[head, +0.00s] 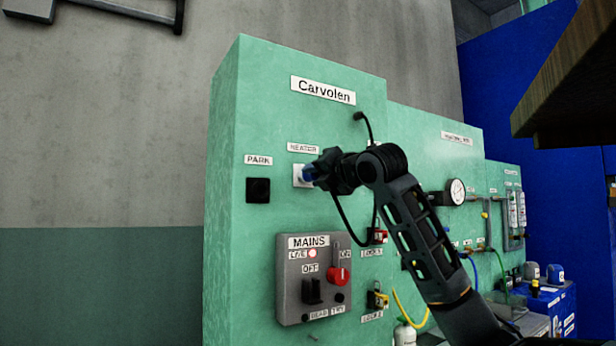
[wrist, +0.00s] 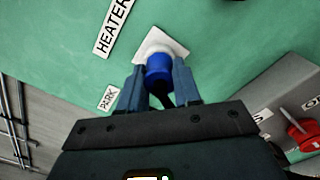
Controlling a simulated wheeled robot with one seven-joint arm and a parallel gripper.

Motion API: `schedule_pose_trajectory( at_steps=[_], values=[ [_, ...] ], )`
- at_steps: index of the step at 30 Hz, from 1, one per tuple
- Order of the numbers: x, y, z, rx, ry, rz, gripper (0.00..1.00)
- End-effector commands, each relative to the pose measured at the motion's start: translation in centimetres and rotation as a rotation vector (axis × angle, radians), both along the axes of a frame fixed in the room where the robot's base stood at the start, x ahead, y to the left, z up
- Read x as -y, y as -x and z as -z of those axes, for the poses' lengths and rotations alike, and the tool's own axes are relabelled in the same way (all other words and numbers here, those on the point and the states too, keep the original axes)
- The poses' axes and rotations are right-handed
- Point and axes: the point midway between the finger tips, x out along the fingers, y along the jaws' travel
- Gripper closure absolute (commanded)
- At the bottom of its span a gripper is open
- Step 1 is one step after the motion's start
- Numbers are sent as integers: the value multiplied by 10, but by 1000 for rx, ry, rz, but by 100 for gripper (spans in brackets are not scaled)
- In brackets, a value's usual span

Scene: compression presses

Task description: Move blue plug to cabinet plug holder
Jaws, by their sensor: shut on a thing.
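The blue plug (head: 309,174) is at the white socket plate (head: 298,176) under the HEATER label on the green Carvolen cabinet (head: 330,125). My gripper (head: 318,172) is shut on the plug. In the wrist view the blue plug (wrist: 159,68) sits between my two fingers (wrist: 158,85), against or very close to the white plate (wrist: 165,42); I cannot tell whether it is fully seated. A black cord hangs from the plug area and loops below my gripper. The black square holder (head: 258,190) under the PARK label is to the left of the socket and looks empty.
Below is a grey MAINS box (head: 310,280) with a red knob (head: 338,276) and a black switch. A pressure gauge (head: 457,191) and pipes stand to the right. A brown slab (head: 565,80) juts in at the upper right. Free room lies left of the cabinet.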

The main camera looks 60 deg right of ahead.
Motion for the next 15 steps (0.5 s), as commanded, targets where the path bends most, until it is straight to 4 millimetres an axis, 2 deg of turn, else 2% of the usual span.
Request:
schedule_pose_trajectory(
  at_steps=[15],
  values=[
    [-4,8,0,1,0,1,99]
  ],
)
